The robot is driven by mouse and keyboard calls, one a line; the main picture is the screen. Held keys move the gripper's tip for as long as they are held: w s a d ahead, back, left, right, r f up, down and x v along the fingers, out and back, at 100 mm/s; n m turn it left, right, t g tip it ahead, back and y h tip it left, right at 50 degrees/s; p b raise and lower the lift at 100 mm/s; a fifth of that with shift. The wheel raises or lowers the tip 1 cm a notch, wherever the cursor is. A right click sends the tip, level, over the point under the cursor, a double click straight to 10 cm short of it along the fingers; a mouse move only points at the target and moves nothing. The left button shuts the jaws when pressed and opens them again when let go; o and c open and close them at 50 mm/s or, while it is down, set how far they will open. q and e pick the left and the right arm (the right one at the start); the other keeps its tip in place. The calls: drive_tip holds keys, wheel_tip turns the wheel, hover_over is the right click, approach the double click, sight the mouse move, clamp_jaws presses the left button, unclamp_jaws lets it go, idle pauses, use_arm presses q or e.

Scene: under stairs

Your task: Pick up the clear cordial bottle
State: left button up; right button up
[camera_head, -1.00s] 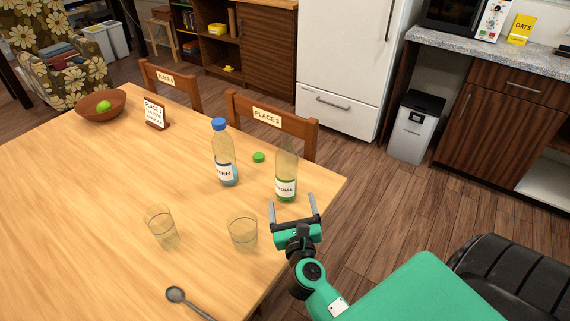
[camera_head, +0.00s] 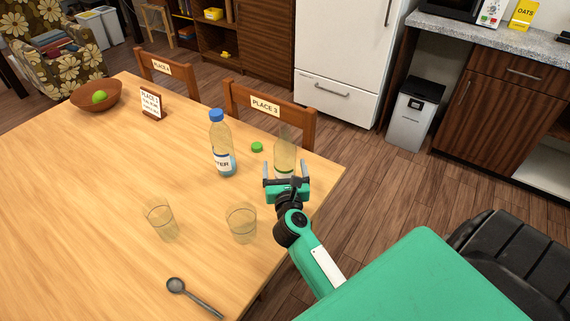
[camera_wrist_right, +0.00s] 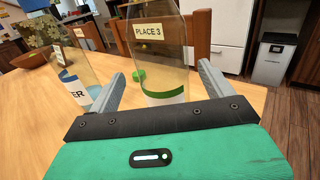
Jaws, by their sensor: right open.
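The clear cordial bottle (camera_head: 285,151) stands upright on the wooden table (camera_head: 110,190) near its right edge. Its top is open, and a green band and part of a white label show low on it. My right gripper (camera_head: 287,172) is open, in front of the bottle, hiding its lower part in the head view. In the right wrist view the bottle (camera_wrist_right: 158,60) stands between the two spread fingers (camera_wrist_right: 160,90), with room on both sides; I cannot tell how deep it sits between them. My left gripper is not in view.
A blue-capped water bottle (camera_head: 222,145) stands just left of the cordial bottle, with a green cap (camera_head: 257,147) between them. Two empty glasses (camera_head: 241,223) (camera_head: 161,220) and a spoon (camera_head: 193,296) are nearer. A chair (camera_head: 270,112) stands behind the table.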

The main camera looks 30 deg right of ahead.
drive_tip(key=x, duration=0.4)
drive_tip(key=shift+s+d, duration=0.15)
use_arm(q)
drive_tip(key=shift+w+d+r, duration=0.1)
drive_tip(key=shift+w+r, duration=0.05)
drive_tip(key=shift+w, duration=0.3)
use_arm(e)
drive_tip(key=shift+w+d, duration=0.25)
drive_tip(key=shift+w, duration=0.15)
drive_tip(key=c, duration=1.1)
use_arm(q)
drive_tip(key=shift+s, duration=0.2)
use_arm(e)
drive_tip(key=shift+r, duration=0.1)
